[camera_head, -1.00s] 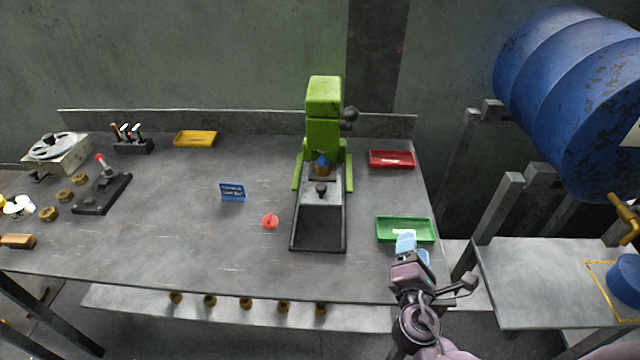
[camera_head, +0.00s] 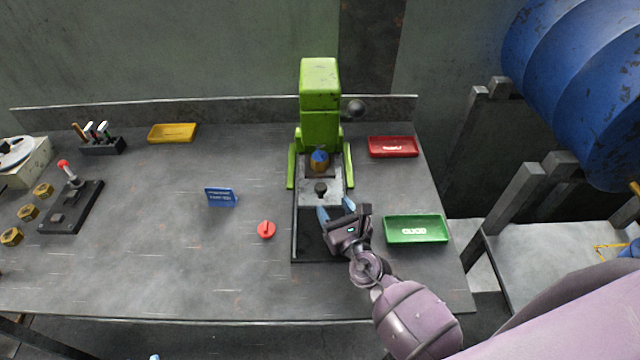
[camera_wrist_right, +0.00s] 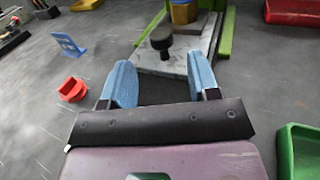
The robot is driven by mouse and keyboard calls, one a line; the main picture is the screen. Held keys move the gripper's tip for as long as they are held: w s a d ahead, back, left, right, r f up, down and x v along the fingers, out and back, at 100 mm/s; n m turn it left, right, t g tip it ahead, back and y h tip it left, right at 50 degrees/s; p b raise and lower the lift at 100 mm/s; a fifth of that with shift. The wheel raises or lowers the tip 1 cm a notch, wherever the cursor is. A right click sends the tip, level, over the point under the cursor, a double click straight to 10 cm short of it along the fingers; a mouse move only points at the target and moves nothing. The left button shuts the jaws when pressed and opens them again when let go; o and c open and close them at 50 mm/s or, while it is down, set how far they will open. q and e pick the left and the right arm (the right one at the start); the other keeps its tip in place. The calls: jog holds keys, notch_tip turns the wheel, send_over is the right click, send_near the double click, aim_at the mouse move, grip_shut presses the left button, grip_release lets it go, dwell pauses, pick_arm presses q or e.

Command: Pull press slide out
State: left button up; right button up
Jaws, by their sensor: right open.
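The green press (camera_head: 320,90) stands at the back of the bench. Its slide (camera_head: 308,197) is a light grey plate with a black knob (camera_head: 321,187) standing up from it, at the rear of a dark tray-like bed. A blue and brass piece (camera_head: 319,160) sits behind the knob. My right gripper (camera_head: 336,209) is open and empty, just in front of the knob and above the bed. In the wrist view the knob (camera_wrist_right: 161,38) stands ahead, beyond the open blue fingers, apart from them. A light-blue tip (camera_head: 154,357) at the bottom edge looks like my left gripper, mostly out of frame.
A green tray (camera_head: 416,239) lies right of the bed and a red tray (camera_head: 393,157) behind it. A red knob-like piece (camera_head: 266,229) and a blue sign (camera_head: 220,197) stand to the left. The bench between the sign and the lever box (camera_head: 75,213) is clear.

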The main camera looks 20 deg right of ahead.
aim_at(323, 191)
jog(key=w, duration=0.5)
jog(key=w+a+b, duration=0.1)
jog(key=w, duration=0.2)
grip_shut()
